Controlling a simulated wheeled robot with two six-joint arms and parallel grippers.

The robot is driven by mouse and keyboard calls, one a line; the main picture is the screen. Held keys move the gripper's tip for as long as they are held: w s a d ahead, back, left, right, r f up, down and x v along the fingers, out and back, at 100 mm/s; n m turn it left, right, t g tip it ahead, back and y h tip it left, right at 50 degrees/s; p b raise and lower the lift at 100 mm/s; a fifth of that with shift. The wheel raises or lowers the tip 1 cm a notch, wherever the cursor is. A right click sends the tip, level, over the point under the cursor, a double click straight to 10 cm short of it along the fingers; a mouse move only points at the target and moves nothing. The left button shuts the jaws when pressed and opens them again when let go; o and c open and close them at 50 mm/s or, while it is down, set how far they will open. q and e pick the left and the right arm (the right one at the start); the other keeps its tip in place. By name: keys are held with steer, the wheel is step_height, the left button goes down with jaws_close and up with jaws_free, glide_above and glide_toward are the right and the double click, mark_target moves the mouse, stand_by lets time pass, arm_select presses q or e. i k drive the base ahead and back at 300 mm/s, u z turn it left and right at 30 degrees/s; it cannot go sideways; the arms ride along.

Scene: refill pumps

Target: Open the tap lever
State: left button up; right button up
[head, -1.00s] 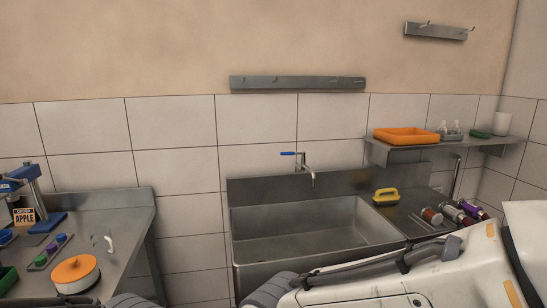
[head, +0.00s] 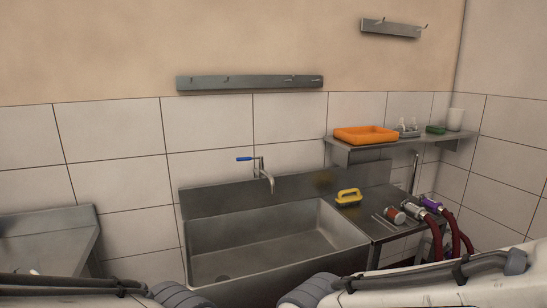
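The tap (head: 264,178) stands at the back of the steel sink, with its spout curving down over the basin. Its blue lever (head: 244,159) sticks out to the left at the top of the tap, roughly level. Parts of both my arms cross the bottom edge of the head view, well in front of the sink. Neither gripper shows, and nothing of mine touches the tap.
The sink basin (head: 252,262) is empty. A yellow-handled brush (head: 348,197) and pump parts with dark red hoses (head: 438,241) lie on the right drainboard. A shelf (head: 345,148) above holds an orange tray (head: 366,135). A steel counter (head: 48,222) is at left.

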mark_target(261, 158)
steer(key=u, duration=0.5)
steer(key=i, duration=1.65)
steer(key=u, duration=0.1)
